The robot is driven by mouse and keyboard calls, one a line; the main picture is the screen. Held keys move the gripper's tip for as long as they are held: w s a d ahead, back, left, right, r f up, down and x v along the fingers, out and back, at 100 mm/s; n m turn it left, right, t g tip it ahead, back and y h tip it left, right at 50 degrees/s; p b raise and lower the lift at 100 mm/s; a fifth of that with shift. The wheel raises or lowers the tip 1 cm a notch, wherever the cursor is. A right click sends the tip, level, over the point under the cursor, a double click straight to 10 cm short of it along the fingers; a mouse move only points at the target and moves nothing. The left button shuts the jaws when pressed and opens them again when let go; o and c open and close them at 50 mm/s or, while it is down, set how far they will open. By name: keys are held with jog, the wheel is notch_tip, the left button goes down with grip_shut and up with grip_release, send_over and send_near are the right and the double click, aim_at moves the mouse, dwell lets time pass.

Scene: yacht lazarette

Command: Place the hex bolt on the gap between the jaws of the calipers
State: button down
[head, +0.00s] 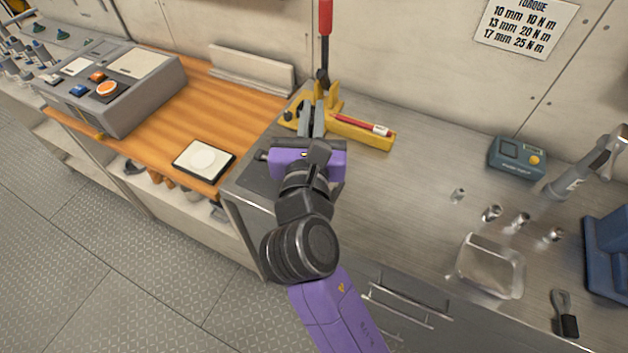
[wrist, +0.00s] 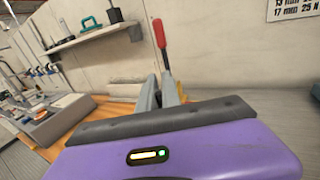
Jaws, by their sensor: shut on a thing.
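My gripper (head: 312,122) points toward the wall above the back left of the metal bench, with its purple body over a dark mat. In the wrist view, its grey fingers (wrist: 160,92) show close together beyond the purple body. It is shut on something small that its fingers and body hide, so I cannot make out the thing. I cannot make out the hex bolt in either view. I cannot identify the calipers or the gap between their jaws; my gripper and arm cover part of the bench there.
A yellow fixture (head: 349,123) with a red pencil stands just beyond my fingers, beside an upright red-handled lever (head: 325,18). Several small metal pieces (head: 492,213), a metal dish (head: 491,266) and a dark-green device (head: 517,158) are at right. The mid-bench is clear.

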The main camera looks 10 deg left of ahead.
notch_tip(320, 180, down, 16)
jog(key=b, duration=0.3)
jog(key=shift+f, duration=0.2)
jog(key=c, duration=2)
grip_release()
jog(key=shift+f+b, duration=0.15)
jog(key=shift+b, duration=0.15)
jog(key=o, duration=0.5)
jog(key=shift+c, duration=0.2)
jog(key=shift+r, duration=0.25)
jog(key=s, duration=1.2)
jog(key=shift+d+b, duration=0.3)
